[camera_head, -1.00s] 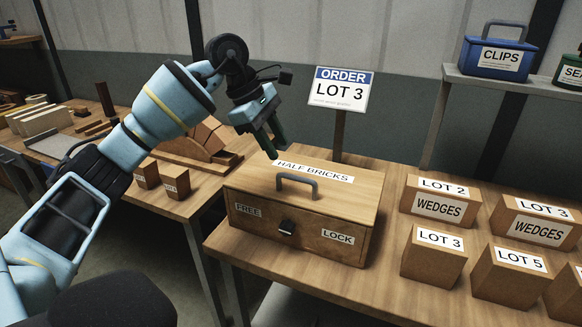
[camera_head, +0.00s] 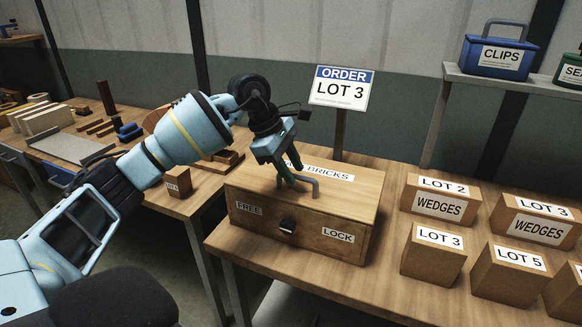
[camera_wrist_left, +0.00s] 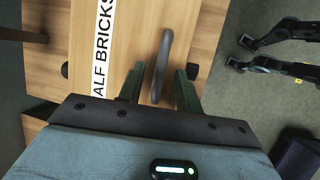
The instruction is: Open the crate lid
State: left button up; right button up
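The wooden crate (camera_head: 262,222) stands shut on the workbench, its lid (camera_head: 358,188) flat and labelled HALF BRICKS. A grey bar handle (camera_head: 314,184) stands on the lid; it also shows in the left wrist view (camera_wrist_left: 163,62). A dark latch (camera_head: 288,226) sits on the crate front between the FREE and LOCK labels. My left gripper (camera_head: 287,181) is down at the handle's left part, hiding some of it. In the left wrist view its open fingers (camera_wrist_left: 160,88) stand either side of the handle, with gaps visible.
An order sign (camera_head: 341,90) reading LOT 3 stands behind the crate. Labelled wooden blocks, including a LOT 3 block (camera_head: 433,256), stand to the right. A shelf (camera_head: 455,75) holds a blue CLIPS box (camera_head: 494,57). A second bench with wooden pieces is at left.

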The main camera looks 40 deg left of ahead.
pick_arm(q)
grip_shut()
jog(key=shift+r, duration=0.1)
dwell(0.3)
